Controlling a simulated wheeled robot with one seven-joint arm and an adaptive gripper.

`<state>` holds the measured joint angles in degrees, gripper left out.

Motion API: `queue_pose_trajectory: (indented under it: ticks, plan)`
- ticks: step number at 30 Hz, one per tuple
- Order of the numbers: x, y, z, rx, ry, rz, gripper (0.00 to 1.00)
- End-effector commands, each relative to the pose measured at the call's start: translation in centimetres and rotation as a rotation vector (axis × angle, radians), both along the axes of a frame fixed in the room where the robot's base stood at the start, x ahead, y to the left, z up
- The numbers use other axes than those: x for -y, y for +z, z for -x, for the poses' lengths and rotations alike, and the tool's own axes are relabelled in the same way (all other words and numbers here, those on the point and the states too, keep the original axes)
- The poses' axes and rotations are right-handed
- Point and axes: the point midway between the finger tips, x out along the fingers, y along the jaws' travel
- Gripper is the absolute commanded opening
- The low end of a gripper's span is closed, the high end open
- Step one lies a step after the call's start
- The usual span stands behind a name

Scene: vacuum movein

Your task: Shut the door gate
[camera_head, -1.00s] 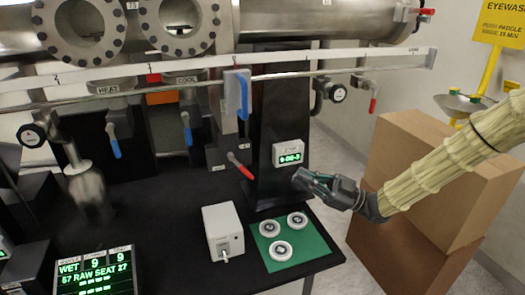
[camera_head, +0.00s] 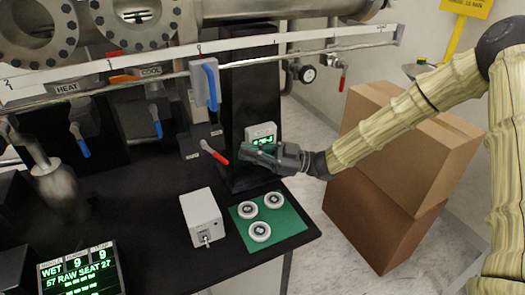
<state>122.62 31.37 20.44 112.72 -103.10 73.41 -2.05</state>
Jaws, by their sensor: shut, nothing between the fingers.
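No part is plainly labelled as the door gate, so I cannot tell which it is. A red-handled lever (camera_head: 214,153) sticks out at the foot of the black column (camera_head: 250,98). A blue handle (camera_head: 210,86) stands on a grey block on the long rail, above the lever. Blue levers hang under the HEAT (camera_head: 79,139) and COOL (camera_head: 157,122) labels. My gripper (camera_head: 243,152) is shut and empty, pointing left in front of the column. Its tip is just right of the red lever's end in the picture; I cannot tell if they touch. It partly hides the small green display (camera_head: 262,133).
A white switch box (camera_head: 202,217) and a green mat (camera_head: 282,224) with three round discs stand on the black table below my gripper. The rail (camera_head: 320,47) crosses above. Cardboard boxes (camera_head: 400,170) stand at right under my arm. A readout (camera_head: 78,270) is at front left.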

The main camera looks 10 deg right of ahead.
Motion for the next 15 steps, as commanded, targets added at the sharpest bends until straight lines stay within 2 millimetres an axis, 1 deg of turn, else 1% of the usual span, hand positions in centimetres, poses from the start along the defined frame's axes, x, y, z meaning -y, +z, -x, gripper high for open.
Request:
queue_pose_trajectory:
  ticks: [1, 3, 7, 15]
  plan:
    - [-0.9, 0.5, 0.0, 0.0, 0.002, 0.0, 0.0]
    - [-1.3, -0.2, -0.3, -0.002, 0.001, 0.0, 0.0]
    - [-2.5, -0.8, -0.7, -0.003, 0.002, -0.001, 0.0]
    - [-3.8, -1.5, -1.3, 0.001, 0.002, 0.0, 0.0]
